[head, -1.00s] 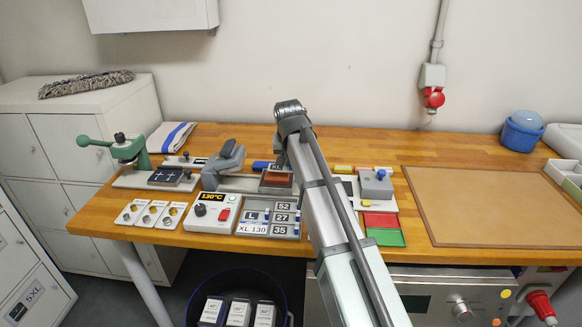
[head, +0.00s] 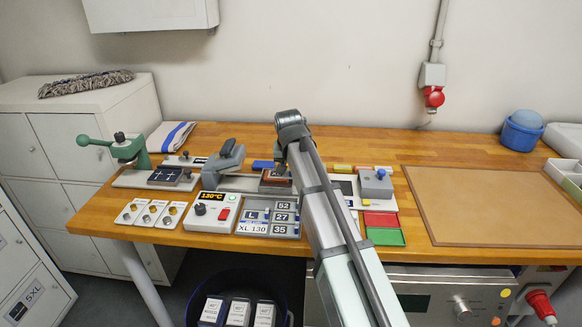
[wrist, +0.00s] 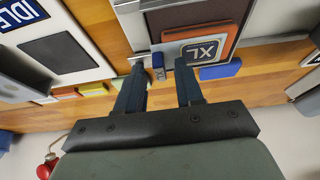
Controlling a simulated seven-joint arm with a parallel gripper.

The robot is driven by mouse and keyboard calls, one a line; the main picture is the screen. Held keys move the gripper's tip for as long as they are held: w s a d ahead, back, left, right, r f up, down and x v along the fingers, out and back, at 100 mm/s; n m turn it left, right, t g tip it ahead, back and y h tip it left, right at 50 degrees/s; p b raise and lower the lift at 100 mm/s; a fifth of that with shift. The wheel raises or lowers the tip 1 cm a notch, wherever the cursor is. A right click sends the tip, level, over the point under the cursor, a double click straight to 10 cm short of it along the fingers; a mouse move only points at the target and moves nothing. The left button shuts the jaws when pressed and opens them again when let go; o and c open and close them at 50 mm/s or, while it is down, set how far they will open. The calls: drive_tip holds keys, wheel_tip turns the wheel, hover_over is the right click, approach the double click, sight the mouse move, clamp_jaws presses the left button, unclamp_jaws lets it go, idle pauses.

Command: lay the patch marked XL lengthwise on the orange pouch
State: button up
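The XL patch is dark with a pale outline and white letters; it shows in the wrist view (wrist: 206,50). It appears to lie on the orange pouch, whose orange edge shows around it; the pouch also shows on the press in the head view (head: 272,182). I cannot tell whether the patch is quite flat or centred. My gripper (wrist: 158,66) is open, its two fingers apart. The patch is beside the right fingertip in the wrist view, not between the fingers. In the head view my arm hides the fingertips and part of the pouch.
The press control box reading 130°C (head: 211,211) stands front left of the pouch. Beside it is a grey tray of number patches (head: 271,228). Red and green trays (head: 385,237) lie to the right. The large brown board (head: 495,205) is clear.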

drive_tip(key=v, duration=1.2)
drive_tip(key=shift+r, duration=0.15)
